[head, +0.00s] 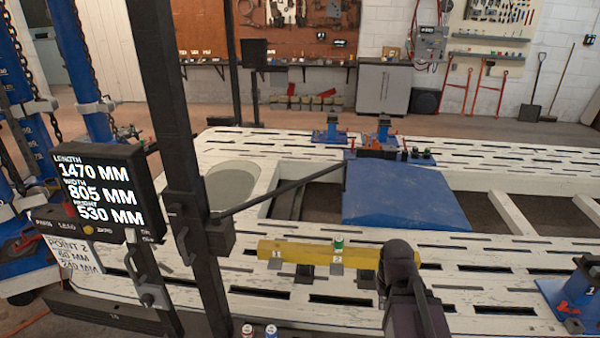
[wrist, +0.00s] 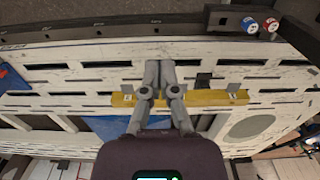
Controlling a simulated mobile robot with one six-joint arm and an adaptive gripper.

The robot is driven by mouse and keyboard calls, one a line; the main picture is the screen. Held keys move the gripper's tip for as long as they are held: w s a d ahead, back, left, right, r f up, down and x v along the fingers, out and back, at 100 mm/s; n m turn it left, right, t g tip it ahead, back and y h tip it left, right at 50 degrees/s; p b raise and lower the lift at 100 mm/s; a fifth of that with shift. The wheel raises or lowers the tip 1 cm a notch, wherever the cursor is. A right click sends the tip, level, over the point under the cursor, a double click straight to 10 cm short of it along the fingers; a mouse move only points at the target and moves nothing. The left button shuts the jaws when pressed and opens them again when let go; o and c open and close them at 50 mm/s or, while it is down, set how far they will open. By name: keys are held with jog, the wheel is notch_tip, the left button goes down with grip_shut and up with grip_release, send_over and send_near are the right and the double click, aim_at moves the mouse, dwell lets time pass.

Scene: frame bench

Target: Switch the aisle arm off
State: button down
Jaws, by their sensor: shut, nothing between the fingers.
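A black display box (head: 98,185) on the left reads length 1470 MM, width 805 MM, height 530 MM. It is lit. The box stands beside a black upright post (head: 178,130), from which a thin dark rod (head: 280,190) reaches over the bench. I cannot tell for sure which part is the aisle arm. My gripper (wrist: 160,68) is shut and empty, over the white bench near a yellow bar, far right of the display box.
Blue clamps (head: 575,290) stand at the right. Blue posts with chains (head: 80,70) stand left.

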jog(key=shift+w, duration=0.1)
dwell(0.3)
jog(key=w+a+r+n+t+y+p, duration=0.1)
jog(key=w+a+r+n+p, duration=0.2)
jog(key=w+a+r+p, duration=0.4)
jog(key=w+a+r+n+t+y+p, duration=0.1)
jog(key=w+a+r+p, duration=0.6)
jog(key=w, duration=1.4)
jog(key=w+a+r+n+t+p, duration=0.1)
jog(key=w+a+r+n+p, duration=0.3)
jog(key=w+a+r+p, duration=0.4)
jog(key=w+a+r, duration=0.1)
jog(key=w+a, duration=0.3)
jog(key=w, duration=0.2)
jog(key=shift+w+a+r+n+y, duration=0.15)
jog(key=shift+w+n+y, duration=0.15)
jog(key=shift+w+y, duration=0.1)
jog(key=shift+f, duration=0.2)
notch_tip(320, 180, down, 10)
jog(key=b, duration=1)
jog(key=shift+s, duration=0.25)
jog(key=shift+d+r, duration=0.1)
jog(key=shift+d, duration=0.15)
